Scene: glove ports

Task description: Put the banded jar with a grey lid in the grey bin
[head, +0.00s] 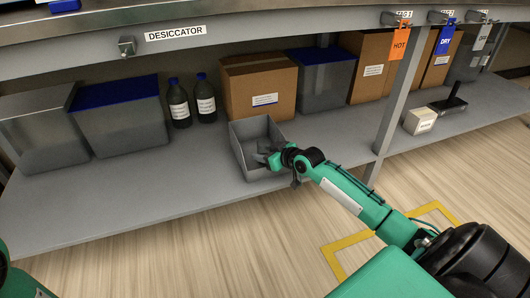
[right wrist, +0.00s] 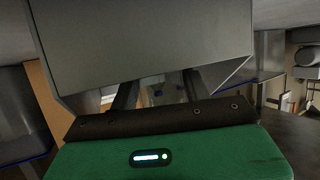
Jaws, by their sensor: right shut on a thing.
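The grey bin (head: 243,165) is an open box on the lower shelf. My right gripper (head: 272,156) reaches over its near right side, with the fingers at or inside the opening. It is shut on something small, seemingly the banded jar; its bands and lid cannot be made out. In the right wrist view, a broad grey wall, seemingly the bin's (right wrist: 145,40), hides the fingertips of the right gripper (right wrist: 158,88), and the gap between the fingers is dim. No other banded jar shows. My left gripper is out of view.
A cardboard box (head: 258,88) stands right behind the bin. Two dark bottles (head: 178,103) and a blue-lidded tub (head: 122,120) stand to the left. A shelf post (head: 398,105) rises to the right. The shelf front left of the bin is clear.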

